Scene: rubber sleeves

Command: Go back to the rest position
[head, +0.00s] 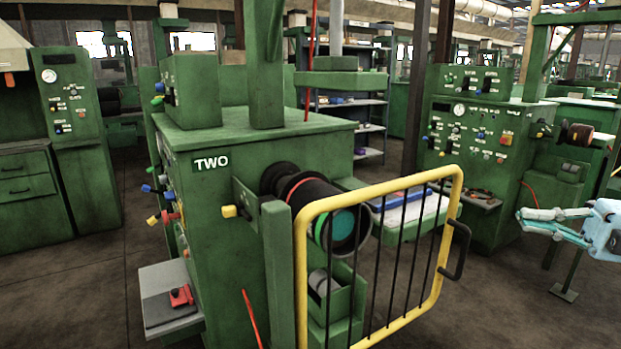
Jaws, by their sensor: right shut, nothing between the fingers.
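My right gripper (522,220) comes in from the right edge, pale blue and white, with its fingers pointing left. It is shut and empty, in the air to the right of the yellow gate and apart from it. My left gripper is not in view. The green machine marked TWO (215,162) stands in the middle. A black rubber sleeve or roller (325,205) with a teal end sticks out of its front, partly behind the gate bars.
The yellow-framed gate (302,270) with black bars stands in front of the machine. Another green machine (462,150) with a control panel stands at right. A green cabinet (75,130) stands at left. Grey floor (480,310) is free at front right.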

